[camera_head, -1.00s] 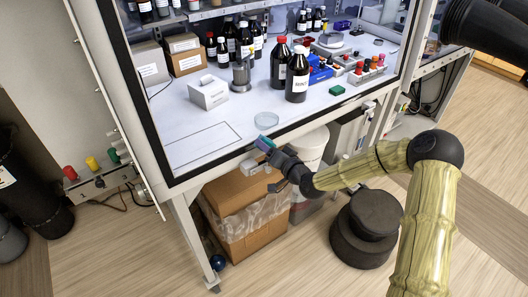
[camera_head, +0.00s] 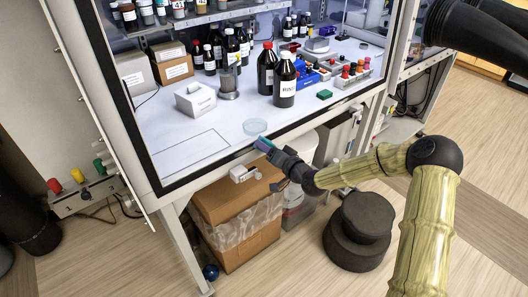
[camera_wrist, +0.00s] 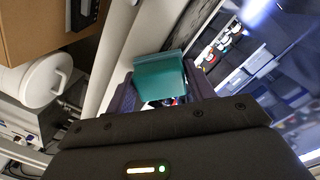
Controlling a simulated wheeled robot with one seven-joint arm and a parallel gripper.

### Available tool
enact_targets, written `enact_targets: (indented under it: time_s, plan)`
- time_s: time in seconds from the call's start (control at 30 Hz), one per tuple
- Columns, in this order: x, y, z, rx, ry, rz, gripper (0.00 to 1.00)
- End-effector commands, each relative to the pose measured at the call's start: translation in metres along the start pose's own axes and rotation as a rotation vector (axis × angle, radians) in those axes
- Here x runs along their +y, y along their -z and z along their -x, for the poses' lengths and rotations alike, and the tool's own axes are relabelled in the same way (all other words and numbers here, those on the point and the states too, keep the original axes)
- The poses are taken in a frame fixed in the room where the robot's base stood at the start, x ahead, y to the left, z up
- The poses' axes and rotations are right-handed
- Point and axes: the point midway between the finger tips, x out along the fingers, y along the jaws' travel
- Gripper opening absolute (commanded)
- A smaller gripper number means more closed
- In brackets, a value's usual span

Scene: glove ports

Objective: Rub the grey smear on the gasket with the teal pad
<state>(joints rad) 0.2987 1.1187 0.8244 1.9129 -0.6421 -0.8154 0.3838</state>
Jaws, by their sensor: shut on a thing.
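My gripper (camera_head: 270,150) is shut on the teal pad (camera_head: 264,145), just outside the front edge of the hood. In the wrist view the teal pad (camera_wrist: 160,77) stands out between the fingers of my gripper (camera_wrist: 162,90). A black strip, which looks like the gasket (camera_head: 200,174), borders the front opening of the hood. The pad is close to this strip; I cannot tell whether they touch. I cannot make out the grey smear in either view.
A clear dish (camera_head: 255,127) lies inside the hood near the front edge. A white tissue box (camera_head: 196,100) and brown bottles (camera_head: 285,83) stand farther in. A cardboard box (camera_head: 236,215) and a white lidded bucket (camera_wrist: 47,80) are below.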

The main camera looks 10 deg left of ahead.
Motion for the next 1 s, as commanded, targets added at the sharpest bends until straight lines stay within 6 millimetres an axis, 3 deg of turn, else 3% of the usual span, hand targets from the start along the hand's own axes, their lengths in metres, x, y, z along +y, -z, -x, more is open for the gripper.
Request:
enact_targets:
  time_s: [0.63, 1.0]
  plan:
    - [-0.002, -0.001, -0.003, -0.001, 0.002, 0.000, 0.35]
    - [-0.019, -0.019, -0.003, -0.004, 0.005, 0.000, 0.35]
